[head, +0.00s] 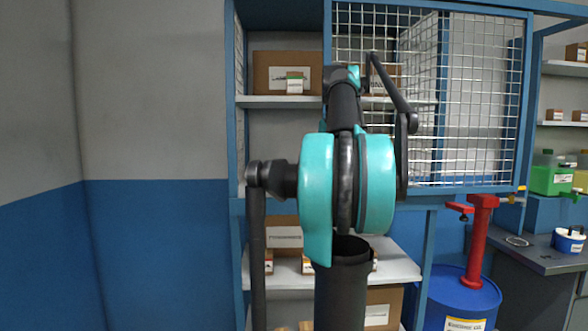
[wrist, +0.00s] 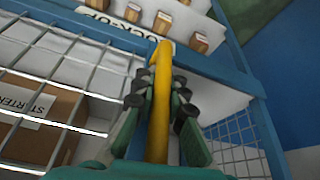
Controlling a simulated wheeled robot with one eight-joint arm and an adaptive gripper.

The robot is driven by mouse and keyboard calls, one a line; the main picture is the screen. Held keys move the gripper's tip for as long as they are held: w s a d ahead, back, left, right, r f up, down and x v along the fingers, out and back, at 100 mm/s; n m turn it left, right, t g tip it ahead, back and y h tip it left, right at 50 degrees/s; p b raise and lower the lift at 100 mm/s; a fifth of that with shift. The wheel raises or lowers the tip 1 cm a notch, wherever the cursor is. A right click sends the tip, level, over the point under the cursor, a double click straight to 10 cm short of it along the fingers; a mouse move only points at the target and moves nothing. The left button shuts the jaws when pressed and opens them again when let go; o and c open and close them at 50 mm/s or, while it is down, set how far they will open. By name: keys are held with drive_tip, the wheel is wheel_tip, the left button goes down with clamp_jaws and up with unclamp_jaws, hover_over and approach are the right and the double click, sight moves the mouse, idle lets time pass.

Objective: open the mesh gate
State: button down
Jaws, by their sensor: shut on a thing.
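The mesh gate (head: 485,100) is a blue-framed panel of wire mesh at the upper right of the head view. It covers the right part of the blue shelf cage and reaches past the cage's right post. The cage's left part is uncovered. In the wrist view the gate's mesh (wrist: 75,65) fills the left side. My gripper (wrist: 160,95) is shut on a yellow bar-like handle (wrist: 160,135), with a finger on each side. In the head view my arm hides the gripper and the handle.
Cardboard boxes (head: 272,72) stand on the cage shelves. A box also shows behind the mesh in the wrist view (wrist: 38,120). A blue drum (head: 462,300) with a red pump (head: 480,240) stands below the gate. A workbench (head: 550,258) is at right.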

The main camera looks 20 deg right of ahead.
drive_tip(key=s+d, duration=0.3)
drive_tip(key=d, duration=0.7)
drive_tip(key=s+d, duration=0.3)
drive_tip(key=d, duration=0.7)
drive_tip(key=shift+s+d, duration=0.15)
drive_tip(key=shift+s, duration=0.2)
drive_tip(key=c, duration=1.5)
unclamp_jaws()
drive_tip(key=shift+c, duration=0.2)
drive_tip(key=shift+r, duration=0.1)
drive_tip(key=v, duration=1.1)
drive_tip(key=shift+r, duration=0.4)
drive_tip(key=shift+s, duration=0.1)
